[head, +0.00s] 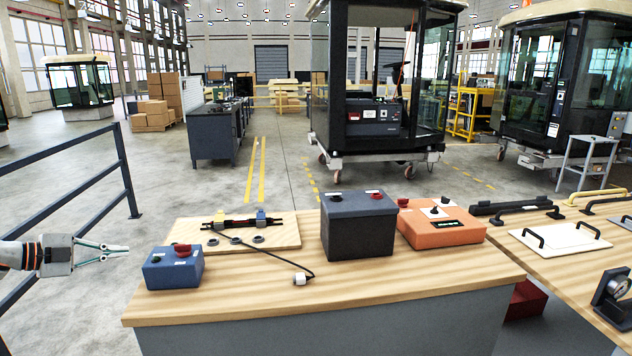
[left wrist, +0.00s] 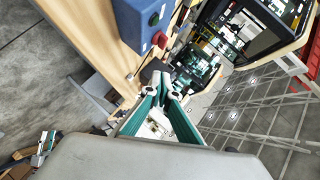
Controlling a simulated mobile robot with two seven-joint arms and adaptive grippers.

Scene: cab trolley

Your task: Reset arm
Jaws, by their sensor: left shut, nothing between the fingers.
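My left gripper (head: 124,253) comes in from the left edge in the head view. It is beside the workbench (head: 340,290), left of the small blue box (head: 174,268) and apart from it. The fingers are shut and hold nothing. In the left wrist view the gripper's green-sided fingers (left wrist: 166,88) come together at their tips. My right gripper is in neither view.
The bench holds a wooden board with a cable (head: 240,234), a dark grey box (head: 358,225) and an orange box (head: 440,224). A second bench (head: 580,275) with handles stands at right. A dark railing (head: 125,170) runs behind my left arm. Cabs stand behind on open floor.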

